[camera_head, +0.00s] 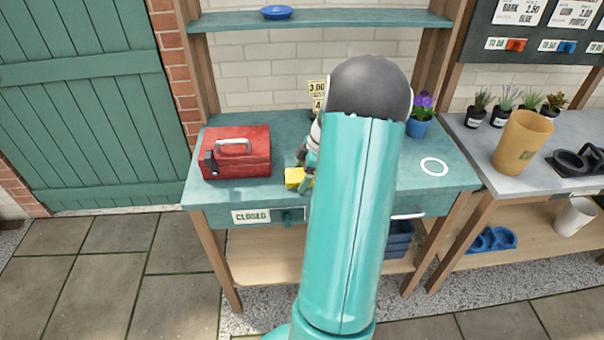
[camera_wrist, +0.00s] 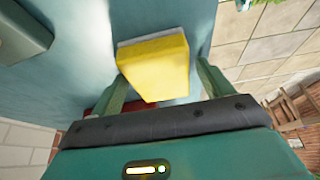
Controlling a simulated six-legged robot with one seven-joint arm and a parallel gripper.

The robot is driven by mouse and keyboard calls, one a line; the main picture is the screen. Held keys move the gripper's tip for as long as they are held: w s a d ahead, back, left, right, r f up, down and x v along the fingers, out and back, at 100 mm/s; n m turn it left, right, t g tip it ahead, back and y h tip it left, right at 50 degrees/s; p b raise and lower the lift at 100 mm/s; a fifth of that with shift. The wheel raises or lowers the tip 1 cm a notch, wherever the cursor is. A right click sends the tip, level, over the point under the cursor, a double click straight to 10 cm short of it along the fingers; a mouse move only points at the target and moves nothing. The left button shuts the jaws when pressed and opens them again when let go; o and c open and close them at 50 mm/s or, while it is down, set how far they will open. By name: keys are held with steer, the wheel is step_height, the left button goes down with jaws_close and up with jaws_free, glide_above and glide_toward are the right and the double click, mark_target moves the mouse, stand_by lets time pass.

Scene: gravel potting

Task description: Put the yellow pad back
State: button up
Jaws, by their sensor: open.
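The yellow pad (camera_head: 295,178) is near the front edge of the teal workbench, to the right of the red toolbox. In the wrist view the yellow pad (camera_wrist: 153,68) is a thick block with a grey strip along its far edge. It sits between the two green fingers of my gripper (camera_wrist: 162,78), which are open, with a gap visible at the right finger. Contact at the left finger is unclear. In the head view my gripper (camera_head: 308,165) is just behind and right of the pad, and my arm hides much of the bench.
The red toolbox (camera_head: 236,158) stands on the workbench (camera_head: 450,172). A drawer front with a CLOSED label (camera_head: 251,216) is below. A grey side table (camera_head: 470,150) adjoins right.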

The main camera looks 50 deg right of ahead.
steer(key=shift+r, duration=0.1)
steer(key=v, duration=1.2)
steer(key=w+a+r+m+h, duration=0.1)
steer(key=w+a+r, duration=0.15)
steer(key=a, duration=0.65)
steer(key=w+a+r+m+h, duration=0.1)
steer(key=a+r, duration=0.3)
steer(key=a, duration=0.4)
steer(key=w+a+r+m+h, duration=0.1)
steer(key=w+a+r, duration=0.15)
steer(key=a, duration=0.65)
steer(key=s+a+m, duration=0.1)
steer(key=s+a, duration=0.2)
steer(key=a, duration=0.3)
steer(key=s+a+r+m+t, duration=0.1)
steer(key=s+a+m, duration=0.1)
steer(key=a, duration=0.4)
steer(key=s+a+m+t, duration=0.1)
steer(key=s+a+m, duration=0.1)
steer(key=s+a, duration=0.2)
steer(key=a, duration=0.3)
steer(key=shift+s+r, duration=0.2)
steer(key=shift+s, duration=0.15)
